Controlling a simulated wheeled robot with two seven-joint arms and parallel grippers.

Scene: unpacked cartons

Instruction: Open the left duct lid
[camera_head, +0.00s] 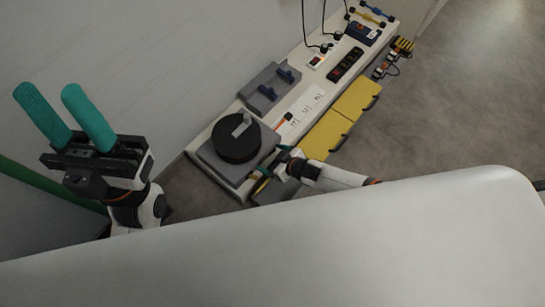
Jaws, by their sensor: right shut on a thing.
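A row of yellow duct lids with dark handles runs along the front edge of the long white bench. The right yellow lid (355,99) and the middle yellow lid (325,135) look closed. At the row's left end, a yellow piece of what looks like the left duct lid (260,186) shows, mostly hidden by my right gripper. My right gripper (273,164) is shut at that spot, its green fingers partly in view; the exact grip is hidden. My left gripper (68,110) is raised at far left, away from the bench, its green fingers apart and empty.
The white bench (306,87) carries a black round drum (237,143) on a grey base, close to my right gripper. Behind are a grey box with blue handles (270,86), a black socket strip (346,65) and cables. Open floor lies to the right.

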